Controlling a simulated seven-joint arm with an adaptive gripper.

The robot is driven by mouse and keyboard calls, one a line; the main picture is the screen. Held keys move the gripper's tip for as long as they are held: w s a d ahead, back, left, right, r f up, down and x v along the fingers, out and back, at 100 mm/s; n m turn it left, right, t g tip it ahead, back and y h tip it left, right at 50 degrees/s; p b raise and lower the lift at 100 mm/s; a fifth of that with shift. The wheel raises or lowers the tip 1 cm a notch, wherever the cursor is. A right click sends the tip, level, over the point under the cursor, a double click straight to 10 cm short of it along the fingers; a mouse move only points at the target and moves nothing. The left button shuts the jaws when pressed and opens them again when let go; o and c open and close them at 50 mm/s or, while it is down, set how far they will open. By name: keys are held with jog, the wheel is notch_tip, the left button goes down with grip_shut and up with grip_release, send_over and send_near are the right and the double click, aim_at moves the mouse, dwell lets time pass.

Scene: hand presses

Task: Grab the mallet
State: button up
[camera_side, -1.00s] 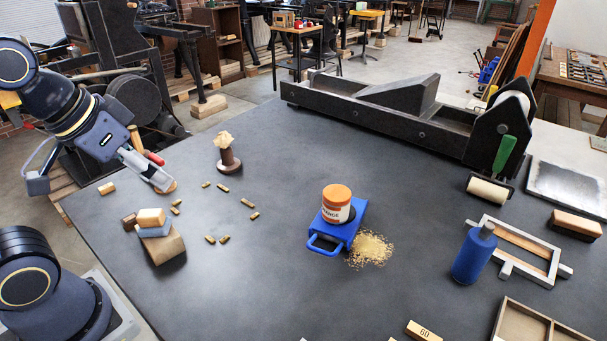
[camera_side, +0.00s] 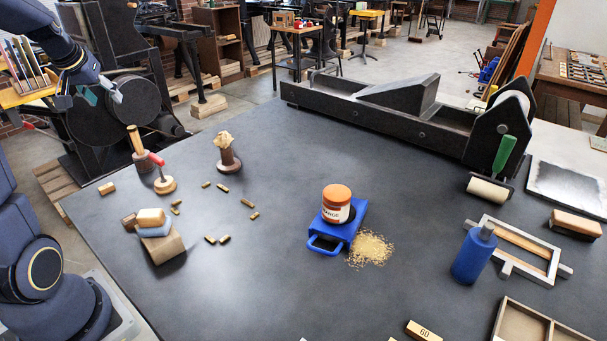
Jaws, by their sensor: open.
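A wooden tool with an upright light-brown handle and a darker head, which looks like the mallet (camera_side: 143,161), stands at the table's far left edge.
A stack of small blocks (camera_side: 158,232) and several brass pieces (camera_side: 249,203) lie nearby. A dabber (camera_side: 228,157) stands to the right. An orange-lidded jar (camera_side: 336,203) sits on a blue tray (camera_side: 325,244) mid-table. The table's front left is clear.

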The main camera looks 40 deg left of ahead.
send_near(131, 128)
jog(key=x, duration=0.5)
jog(key=shift+s+d+f, duration=0.1)
jog(key=shift+s+f, duration=0.05)
jog(key=x, duration=0.5)
jog(key=shift+w+a+f, duration=0.15)
jog(key=shift+w+a, duration=0.1)
jog(key=shift+w, duration=0.05)
grip_shut()
